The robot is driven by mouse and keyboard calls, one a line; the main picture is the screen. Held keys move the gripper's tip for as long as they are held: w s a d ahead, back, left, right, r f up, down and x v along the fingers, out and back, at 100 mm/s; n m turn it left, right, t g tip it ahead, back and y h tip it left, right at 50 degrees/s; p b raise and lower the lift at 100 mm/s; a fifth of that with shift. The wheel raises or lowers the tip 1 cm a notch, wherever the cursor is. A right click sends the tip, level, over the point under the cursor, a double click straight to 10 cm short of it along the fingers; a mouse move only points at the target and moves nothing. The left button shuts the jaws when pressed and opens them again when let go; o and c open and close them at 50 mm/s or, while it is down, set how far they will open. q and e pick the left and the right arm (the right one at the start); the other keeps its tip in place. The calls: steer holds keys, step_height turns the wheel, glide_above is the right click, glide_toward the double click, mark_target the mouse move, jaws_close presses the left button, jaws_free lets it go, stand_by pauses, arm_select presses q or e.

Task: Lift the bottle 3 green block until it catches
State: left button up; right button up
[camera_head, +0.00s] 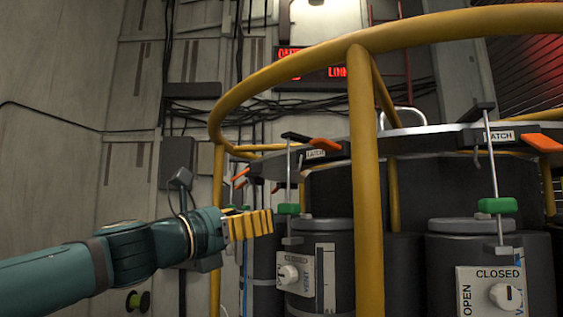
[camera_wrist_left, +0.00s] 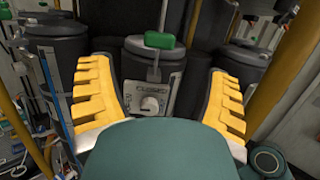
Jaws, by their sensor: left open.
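A green block (camera_head: 289,208) sits on a thin upright rod above a dark bottle (camera_head: 330,245). A second green block (camera_head: 497,205) sits on a rod above another bottle (camera_head: 470,245) at the right. No bottle number is readable. My left gripper (camera_head: 250,224) has yellow ridged fingers and is just left of the first green block in the head view. In the left wrist view, a green block (camera_wrist_left: 160,40) shows beyond and between the open, empty fingers (camera_wrist_left: 160,80), apart from them. My right gripper is not in view.
A yellow guard rail (camera_head: 365,180) stands in front of the bottles, with a post between the two. White dial plates (camera_head: 296,273) are on the bottle fronts. Orange latch handles (camera_head: 326,144) are above. A yellow post (camera_wrist_left: 290,65) is close on the right in the wrist view.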

mark_target(284, 207)
arm_select(q)
steer(key=shift+p+x, duration=0.3)
steer(key=shift+x, duration=1.65)
steer(key=shift+p+x, duration=0.6)
steer(key=shift+x, duration=1.65)
steer(key=shift+w+d+r, duration=0.1)
steer(key=shift+r, duration=0.1)
steer(key=c, duration=1.3)
